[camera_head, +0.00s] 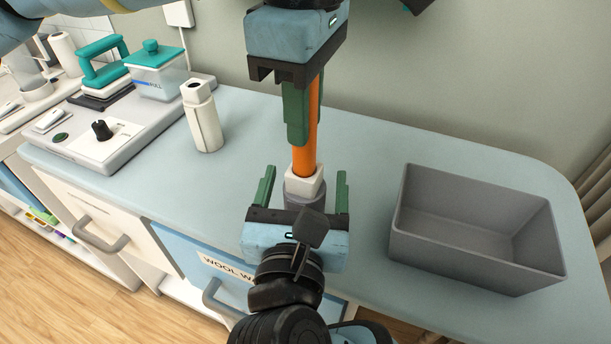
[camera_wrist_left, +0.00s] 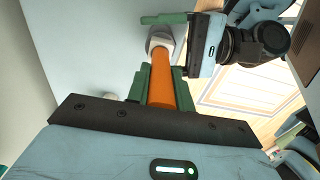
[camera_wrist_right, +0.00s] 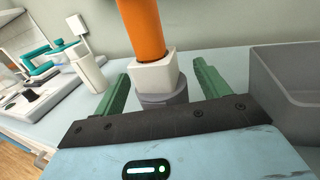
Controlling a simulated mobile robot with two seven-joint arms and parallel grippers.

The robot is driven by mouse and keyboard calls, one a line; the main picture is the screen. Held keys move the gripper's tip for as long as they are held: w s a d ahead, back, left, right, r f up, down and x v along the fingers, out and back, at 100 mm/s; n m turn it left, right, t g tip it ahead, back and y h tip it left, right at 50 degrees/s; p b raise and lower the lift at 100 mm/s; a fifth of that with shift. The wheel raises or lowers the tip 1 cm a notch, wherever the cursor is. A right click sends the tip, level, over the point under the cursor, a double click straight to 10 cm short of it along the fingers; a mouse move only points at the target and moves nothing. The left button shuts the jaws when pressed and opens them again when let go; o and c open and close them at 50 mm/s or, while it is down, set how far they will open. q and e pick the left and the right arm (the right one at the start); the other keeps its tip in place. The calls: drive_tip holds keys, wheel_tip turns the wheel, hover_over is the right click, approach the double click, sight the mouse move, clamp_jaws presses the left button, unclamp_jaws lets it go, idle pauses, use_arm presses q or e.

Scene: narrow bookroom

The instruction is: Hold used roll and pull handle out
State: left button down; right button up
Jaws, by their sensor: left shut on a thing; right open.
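An orange handle (camera_head: 305,160) stands upright over the counter, its lower end in a white block-shaped collar (camera_head: 306,180) above a grey round piece (camera_wrist_right: 165,100). I take the collar and grey piece to be the used roll; its lower part is hidden by my right gripper. My left gripper (camera_head: 303,130) is shut on the orange handle from above, and the left wrist view shows the handle (camera_wrist_left: 163,85) between its fingers. My right gripper (camera_head: 304,190) is open, low at the front, one finger on each side of the roll with visible gaps.
An empty grey bin (camera_head: 475,245) stands at the right of the blue counter (camera_head: 365,150). Drawers with handles lie below the front edge.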

drive_tip(key=shift+w+d, duration=0.1)
drive_tip(key=shift+w, duration=0.55)
drive_tip(key=shift+c, duration=0.4)
drive_tip(key=c, duration=1)
